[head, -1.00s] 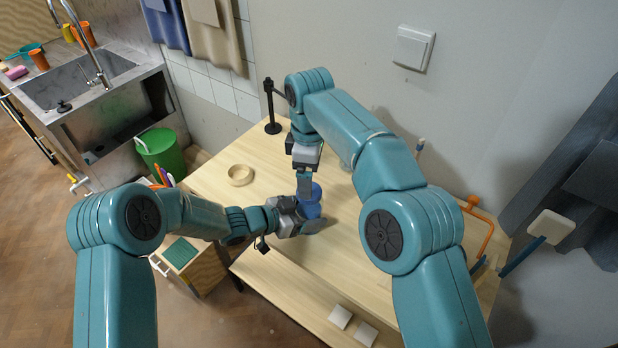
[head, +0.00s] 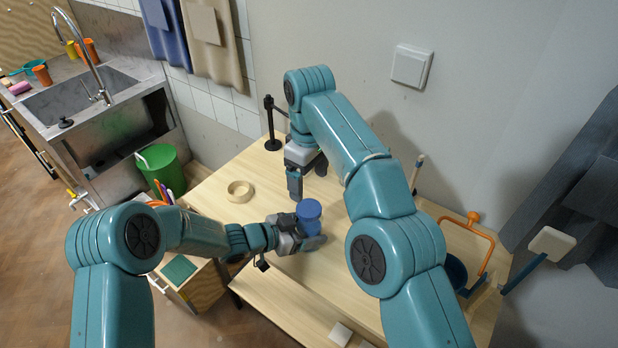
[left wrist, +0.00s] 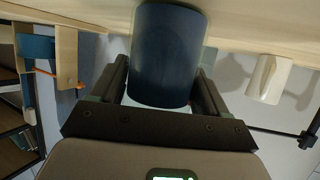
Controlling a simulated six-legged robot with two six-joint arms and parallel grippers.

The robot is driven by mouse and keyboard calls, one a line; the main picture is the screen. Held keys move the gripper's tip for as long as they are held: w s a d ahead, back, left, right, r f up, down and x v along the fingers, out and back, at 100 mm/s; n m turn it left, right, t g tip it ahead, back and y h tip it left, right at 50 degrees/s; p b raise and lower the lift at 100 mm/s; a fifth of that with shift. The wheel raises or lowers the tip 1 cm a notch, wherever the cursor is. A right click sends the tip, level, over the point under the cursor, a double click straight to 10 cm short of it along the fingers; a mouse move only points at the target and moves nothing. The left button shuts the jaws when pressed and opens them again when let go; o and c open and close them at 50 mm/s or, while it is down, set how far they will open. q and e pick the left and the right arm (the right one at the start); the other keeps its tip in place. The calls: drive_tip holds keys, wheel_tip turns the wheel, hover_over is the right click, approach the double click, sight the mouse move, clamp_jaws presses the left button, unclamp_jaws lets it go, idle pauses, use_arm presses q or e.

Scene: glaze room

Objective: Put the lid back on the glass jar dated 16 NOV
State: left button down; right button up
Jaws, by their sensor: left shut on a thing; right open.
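A blue cylindrical jar (head: 309,211) with a round flat blue top stands upright on the wooden table. I cannot tell its lid apart from its body, and no date is readable. My left gripper (head: 304,235) is shut around its lower part. In the left wrist view the dark blue cylinder (left wrist: 168,55) sits between the two fingers. My right gripper (head: 306,180) is open and empty, behind and a little left of the jar, apart from it. No separate lid shows on the visible part of the table.
An orange frame (head: 478,244) and a dark blue pot (head: 456,271) are at right. A pale cylinder (left wrist: 268,78) shows in the left wrist view. The table front is mostly clear.

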sight(309, 207)
drive_tip(key=shift+f, duration=4)
drive_tip(key=c, duration=1.1)
drive_tip(key=m, duration=1.1)
drive_tip(key=shift+m, duration=0.4)
drive_tip(key=m, duration=0.2)
drive_tip(key=shift+m, duration=0.4)
drive_tip(key=o, duration=1.3)
drive_tip(key=shift+c, duration=0.2)
